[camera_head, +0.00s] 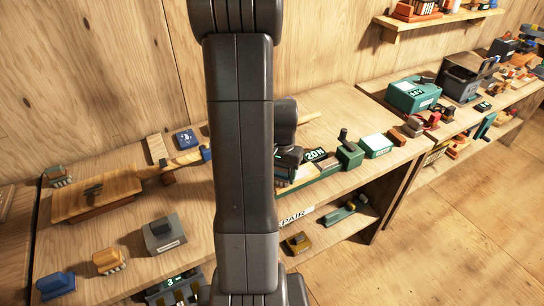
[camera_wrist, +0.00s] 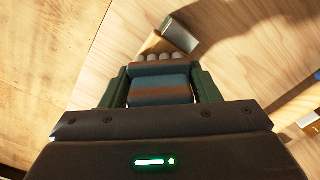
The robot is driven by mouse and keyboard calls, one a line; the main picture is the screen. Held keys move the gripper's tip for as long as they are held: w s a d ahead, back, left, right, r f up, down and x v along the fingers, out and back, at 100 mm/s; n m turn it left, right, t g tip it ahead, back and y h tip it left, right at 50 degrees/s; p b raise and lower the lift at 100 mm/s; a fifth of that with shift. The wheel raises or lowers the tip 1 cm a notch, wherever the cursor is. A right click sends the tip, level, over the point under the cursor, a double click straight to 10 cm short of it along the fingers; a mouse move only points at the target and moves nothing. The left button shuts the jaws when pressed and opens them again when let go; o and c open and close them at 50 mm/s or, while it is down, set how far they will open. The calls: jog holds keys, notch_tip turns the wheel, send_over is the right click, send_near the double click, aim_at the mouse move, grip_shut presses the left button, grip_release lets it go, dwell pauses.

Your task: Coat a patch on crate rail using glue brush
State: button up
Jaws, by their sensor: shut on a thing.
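In the wrist view my gripper (camera_wrist: 160,88) is shut on a blue-grey block with a brownish band, seemingly the glue brush (camera_wrist: 160,92). Several rounded grey tips show at its far end, close to a tan wooden piece (camera_wrist: 152,44). I cannot tell whether they touch. A grey-green block (camera_wrist: 180,36) lies just beyond. In the head view my arm hides most of the gripper and the held brush. I cannot clearly identify the crate rail; the tan piece may be part of it. No coated patch is discernible.
In the head view the workbench holds a wooden board (camera_head: 95,197), a grey box (camera_head: 164,235), an orange brush-like item (camera_head: 108,261) and a blue one (camera_head: 57,283). A green block (camera_head: 349,155) and a green-white box (camera_head: 377,146) stand right of my arm.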

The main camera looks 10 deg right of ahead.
jog(key=r, duration=0.1)
jog(key=r+p, duration=0.1)
jog(key=shift+a+r, duration=0.3)
jog(key=shift+a, duration=0.05)
jog(key=shift+s+d+r+p, duration=0.1)
jog(key=shift+d+r+p, duration=0.15)
jog(key=shift+r+p, duration=2)
jog(key=shift+r, duration=0.55)
jog(key=shift+f, duration=0.1)
